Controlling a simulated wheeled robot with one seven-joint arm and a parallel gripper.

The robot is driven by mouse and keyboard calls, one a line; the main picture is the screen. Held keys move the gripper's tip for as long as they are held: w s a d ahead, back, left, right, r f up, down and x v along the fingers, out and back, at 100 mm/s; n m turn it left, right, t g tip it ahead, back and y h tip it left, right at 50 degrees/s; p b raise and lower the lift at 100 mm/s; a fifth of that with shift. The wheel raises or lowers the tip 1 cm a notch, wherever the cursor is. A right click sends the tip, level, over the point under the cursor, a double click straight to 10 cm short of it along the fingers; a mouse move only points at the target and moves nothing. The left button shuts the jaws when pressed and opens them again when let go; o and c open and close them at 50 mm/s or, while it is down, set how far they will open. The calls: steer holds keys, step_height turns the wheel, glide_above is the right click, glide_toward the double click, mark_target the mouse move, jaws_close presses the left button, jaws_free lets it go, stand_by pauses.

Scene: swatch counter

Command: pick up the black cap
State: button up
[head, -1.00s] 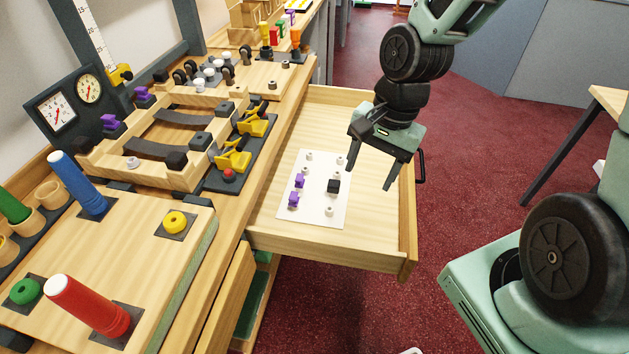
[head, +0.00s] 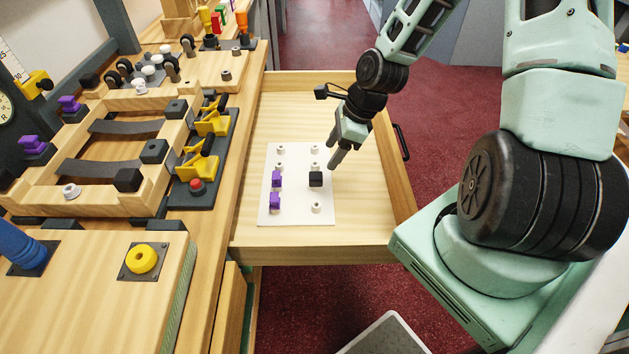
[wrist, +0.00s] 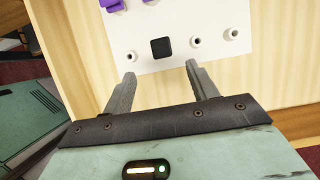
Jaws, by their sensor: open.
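The black cap (head: 316,179) is a small dark cube on the white card (head: 298,216) inside the open drawer. It sits in the right column of the card, between white ringed pegs. In the wrist view the black cap (wrist: 161,48) lies just beyond my fingertips, roughly midway between them. My gripper (head: 334,162) is above the drawer, a little to the right of the cap in the head view. In the wrist view my gripper (wrist: 158,72) has its two fingers spread apart with nothing between them.
Two purple pieces (head: 276,190) stand in the card's left column. White pegs (head: 316,207) stand near the cap. The drawer's wooden walls (head: 318,254) surround the card. The workbench with a clamp fixture (head: 203,160) lies to the left. Bare drawer floor (head: 366,205) is right of the card.

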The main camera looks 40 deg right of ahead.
mark_target(316, 175)
steer(key=x, duration=1)
steer(key=shift+w+a+f, duration=0.15)
steer(key=shift+w+f, duration=0.1)
steer(key=shift+w, duration=0.05)
steer(key=c, duration=1.1)
